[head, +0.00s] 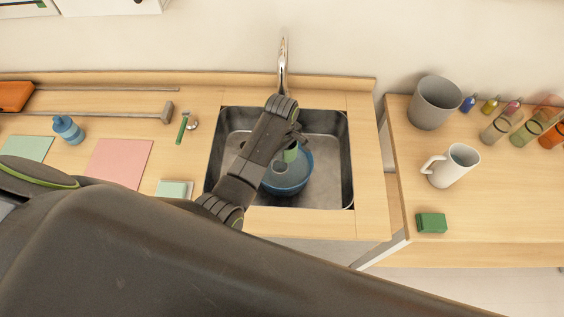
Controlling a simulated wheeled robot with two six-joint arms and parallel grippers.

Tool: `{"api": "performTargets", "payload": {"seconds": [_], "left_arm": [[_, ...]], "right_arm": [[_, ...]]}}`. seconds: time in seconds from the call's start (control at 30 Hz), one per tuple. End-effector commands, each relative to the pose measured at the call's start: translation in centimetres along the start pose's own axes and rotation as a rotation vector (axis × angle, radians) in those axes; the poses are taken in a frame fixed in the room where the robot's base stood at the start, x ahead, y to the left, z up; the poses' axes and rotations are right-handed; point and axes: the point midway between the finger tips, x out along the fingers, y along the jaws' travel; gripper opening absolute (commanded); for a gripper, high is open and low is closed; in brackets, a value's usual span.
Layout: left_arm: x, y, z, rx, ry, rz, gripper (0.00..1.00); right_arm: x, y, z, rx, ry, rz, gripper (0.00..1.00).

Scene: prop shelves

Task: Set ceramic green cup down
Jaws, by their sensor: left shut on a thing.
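My left gripper (297,137) reaches over the metal sink (339,185) and is shut on the ceramic green cup (291,154). The cup is small in view and mostly hidden by the gripper and forearm. It shows above a blue basin (287,189) that stands in the sink. I cannot tell whether the cup touches the basin. My right gripper is out of view.
A chrome faucet (283,66) stands behind the sink. The right table holds a grey bin (434,103), white mug (454,166) and green block (432,223).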

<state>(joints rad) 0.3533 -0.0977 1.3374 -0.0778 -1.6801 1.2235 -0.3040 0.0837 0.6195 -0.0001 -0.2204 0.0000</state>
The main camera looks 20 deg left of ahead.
Motion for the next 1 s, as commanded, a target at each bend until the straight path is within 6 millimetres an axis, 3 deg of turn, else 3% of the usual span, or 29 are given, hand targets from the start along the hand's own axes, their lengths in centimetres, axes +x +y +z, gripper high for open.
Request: {"api": "performTargets", "payload": {"seconds": [0.5,1.0], "left_arm": [[5.2,-0.1,0.0,0.000,0.000,-0.001,0.00],[6.2,0.0,0.0,0.000,0.001,0.001,0.00]], "right_arm": [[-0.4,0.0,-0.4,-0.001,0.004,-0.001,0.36],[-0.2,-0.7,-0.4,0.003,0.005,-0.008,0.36]]}}
